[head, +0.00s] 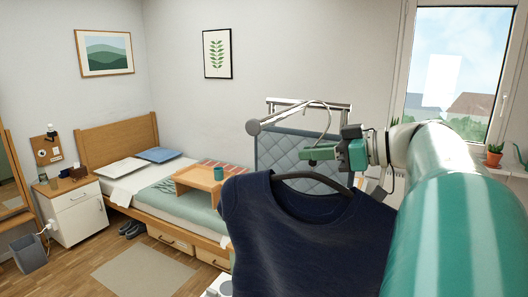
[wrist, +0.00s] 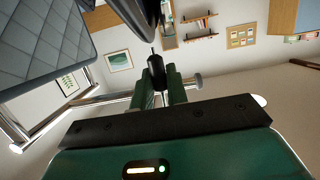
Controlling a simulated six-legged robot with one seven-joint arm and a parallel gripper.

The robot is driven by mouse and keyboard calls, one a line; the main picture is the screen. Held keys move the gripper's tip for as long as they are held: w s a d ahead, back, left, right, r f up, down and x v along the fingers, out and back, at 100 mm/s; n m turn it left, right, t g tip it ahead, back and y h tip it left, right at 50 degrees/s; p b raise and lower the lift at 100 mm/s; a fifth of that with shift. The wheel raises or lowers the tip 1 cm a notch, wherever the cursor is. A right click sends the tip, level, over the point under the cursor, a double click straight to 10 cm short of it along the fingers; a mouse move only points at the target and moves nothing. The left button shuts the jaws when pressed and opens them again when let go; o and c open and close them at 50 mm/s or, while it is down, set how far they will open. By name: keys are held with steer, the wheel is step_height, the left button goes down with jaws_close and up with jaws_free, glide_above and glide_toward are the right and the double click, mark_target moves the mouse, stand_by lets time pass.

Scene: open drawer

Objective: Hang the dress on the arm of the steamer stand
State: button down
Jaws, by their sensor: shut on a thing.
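The navy dress (head: 300,240) hangs from a black hanger (head: 312,177) in the lower middle of the head view. My gripper (head: 318,154) is shut on the hanger's neck (wrist: 155,72), just above the dress. The hanger's thin metal hook (head: 328,118) rises above the fingers. The steamer stand's chrome arm (head: 280,118) ends in a round knob (head: 253,127), which also shows in the wrist view (wrist: 197,82). The hook overlaps this arm in the head view; I cannot tell whether it is over it or touching. The stand's lower part is hidden by the dress.
A quilted grey-blue panel (head: 275,150) is on the stand behind the hanger, and also at upper left in the wrist view (wrist: 45,45). A bed with a wooden tray table (head: 200,180) is to the left. Open floor with a rug (head: 145,270) lies at lower left.

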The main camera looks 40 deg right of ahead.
glide_above(270, 168)
steer(key=shift+w+d, duration=0.1)
steer(key=shift+w, duration=0.1)
steer(key=shift+f, duration=1.25)
steer(key=c, duration=1.3)
jaws_free()
steer(key=v, duration=1.3)
steer(key=shift+s+d, duration=0.15)
steer(key=shift+s, duration=0.2)
